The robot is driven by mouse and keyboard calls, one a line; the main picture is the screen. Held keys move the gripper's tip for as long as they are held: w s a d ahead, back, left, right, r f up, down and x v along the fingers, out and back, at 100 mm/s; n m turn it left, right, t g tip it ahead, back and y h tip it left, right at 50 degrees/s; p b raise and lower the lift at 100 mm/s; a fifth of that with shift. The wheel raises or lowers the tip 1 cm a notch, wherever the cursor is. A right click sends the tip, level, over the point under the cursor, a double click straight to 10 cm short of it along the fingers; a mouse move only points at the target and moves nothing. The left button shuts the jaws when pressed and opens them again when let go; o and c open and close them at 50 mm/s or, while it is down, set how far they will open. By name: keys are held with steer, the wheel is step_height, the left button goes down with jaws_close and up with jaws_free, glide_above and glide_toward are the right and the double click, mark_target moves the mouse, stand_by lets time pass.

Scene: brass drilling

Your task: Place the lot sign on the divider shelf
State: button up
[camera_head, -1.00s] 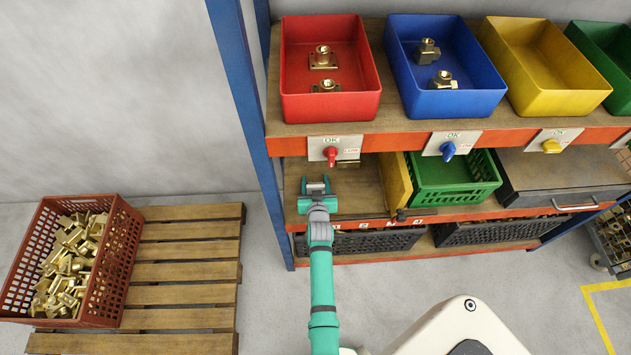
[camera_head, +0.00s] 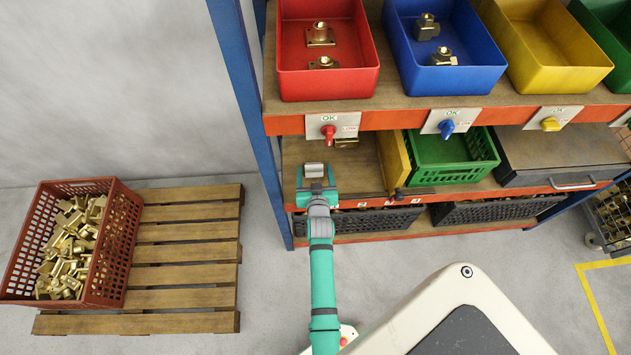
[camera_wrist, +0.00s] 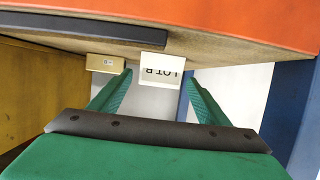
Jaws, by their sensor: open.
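The lot sign is a small pale block (camera_head: 314,170) on the wooden divider shelf (camera_head: 352,176), left of the yellow divider (camera_head: 394,165). In the wrist view the sign (camera_wrist: 160,67) shows white with "LOT B" upside down, and its top edge in the picture meets the shelf board (camera_wrist: 225,57). My gripper (camera_head: 316,183) is at the shelf's front left, right at the sign. In the wrist view my gripper (camera_wrist: 158,78) is open, its green fingertips either side of the sign with gaps visible. The sign's back is hidden.
A tan block (camera_wrist: 106,64) sits beside the yellow divider in the wrist view. A blue post (camera_head: 245,95) stands close on the left. The upper shelf with the red bin (camera_head: 328,85) and a lever plate (camera_head: 331,126) overhangs. A green crate (camera_head: 452,160) is right of the divider.

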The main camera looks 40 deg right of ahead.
steer(key=v, duration=0.6)
steer(key=shift+d, duration=0.1)
steer(key=s+a+r+n+t+y, duration=0.1)
steer(key=s+a+y, duration=0.1)
steer(key=s+a, duration=0.55)
steer(key=s+a+r+n+t+y, duration=0.15)
steer(key=s+a, duration=0.35)
steer(key=a, duration=0.6)
steer(key=s+a+r+n+y, duration=0.2)
steer(key=s+a+r, duration=0.3)
steer(key=s+r, duration=0.2)
steer(key=s+a+r+n+t+y, duration=0.1)
steer(key=s+a+r+n+y, duration=0.1)
steer(key=s+a+r, duration=0.4)
steer(key=s+r, duration=0.2)
steer(key=s, duration=0.1)
steer(key=shift+r, duration=0.25)
